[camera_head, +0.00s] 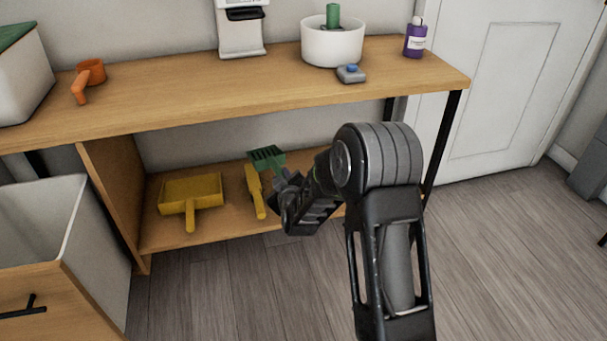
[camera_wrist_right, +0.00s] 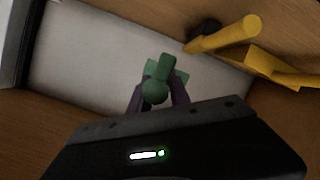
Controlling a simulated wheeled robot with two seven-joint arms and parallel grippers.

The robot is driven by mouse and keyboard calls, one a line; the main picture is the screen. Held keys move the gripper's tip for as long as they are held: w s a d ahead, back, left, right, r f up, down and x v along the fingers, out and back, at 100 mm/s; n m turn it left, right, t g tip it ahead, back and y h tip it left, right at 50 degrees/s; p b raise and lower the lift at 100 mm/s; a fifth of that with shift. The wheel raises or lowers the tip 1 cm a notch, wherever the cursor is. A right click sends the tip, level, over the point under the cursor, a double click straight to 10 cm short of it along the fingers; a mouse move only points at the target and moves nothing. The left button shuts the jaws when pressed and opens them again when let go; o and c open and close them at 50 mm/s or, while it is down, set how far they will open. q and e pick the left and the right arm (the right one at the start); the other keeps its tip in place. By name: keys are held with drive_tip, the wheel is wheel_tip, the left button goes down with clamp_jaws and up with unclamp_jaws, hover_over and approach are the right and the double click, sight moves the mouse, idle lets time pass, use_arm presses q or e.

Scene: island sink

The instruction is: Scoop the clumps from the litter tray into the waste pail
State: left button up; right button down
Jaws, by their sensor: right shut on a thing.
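A green slotted scoop (camera_head: 267,157) is over the lower shelf of the wooden unit. My right gripper (camera_head: 282,183) is shut on its handle. In the right wrist view the green handle (camera_wrist_right: 165,66) stands between the two dark fingers (camera_wrist_right: 157,95). No clumps are visible. An open pale bin (camera_head: 45,215) with a wooden front is at the lower left, and its inside shows no contents. A white box with a green top (camera_head: 22,75) is at the upper left, cut off by the picture edge. I cannot tell which is the litter tray or the waste pail. My left gripper is out of view.
A yellow dustpan (camera_head: 191,191) and yellow brush (camera_head: 255,190) lie on the lower shelf, left of my gripper. The worktop (camera_head: 210,90) above holds an orange scoop (camera_head: 90,74), white dispenser (camera_head: 240,30), white pot (camera_head: 332,45) and purple bottle (camera_head: 415,40).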

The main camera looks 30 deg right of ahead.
drive_tip(key=s+a+r+n+y, duration=0.2)
drive_tip(key=a, duration=0.7)
drive_tip(key=s+a+r+n+t+y, duration=0.1)
drive_tip(key=s+a+r+n+y, duration=0.1)
drive_tip(key=a, duration=0.8)
drive_tip(key=shift+a+r+y, duration=0.2)
drive_tip(key=shift+a+y, duration=0.05)
drive_tip(key=shift+y, duration=0.25)
drive_tip(key=shift+s, duration=0.1)
